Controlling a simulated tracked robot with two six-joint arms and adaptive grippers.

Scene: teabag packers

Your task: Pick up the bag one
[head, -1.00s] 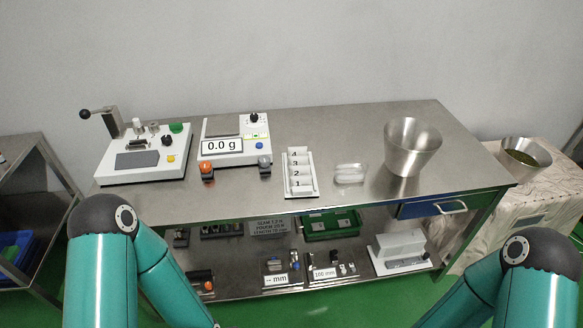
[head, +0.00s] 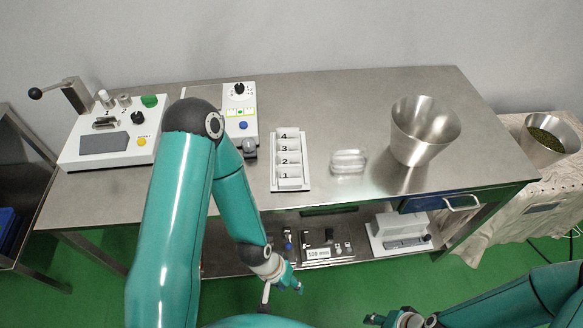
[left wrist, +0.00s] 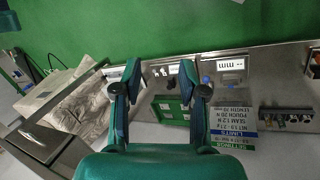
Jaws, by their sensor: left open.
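A white rack (head: 291,160) with compartments numbered 1 to 4 stands on the steel table. Compartment 1 is nearest the front edge. I cannot make out bag one apart from the pale compartment walls. My left gripper (head: 283,291) is open and low in front of the table, below the rack. In the left wrist view the left gripper (left wrist: 160,82) shows its fingers spread with nothing between them. My right gripper (head: 392,319) is at the bottom edge, partly cut off, and its opening is unclear.
Clear containers (head: 349,161) lie right of the rack, then a steel funnel-shaped vessel (head: 424,130). A lever machine (head: 118,135) stands left. My left arm partly hides the scale (head: 240,112). The lower shelf holds devices, including a white unit (head: 398,233).

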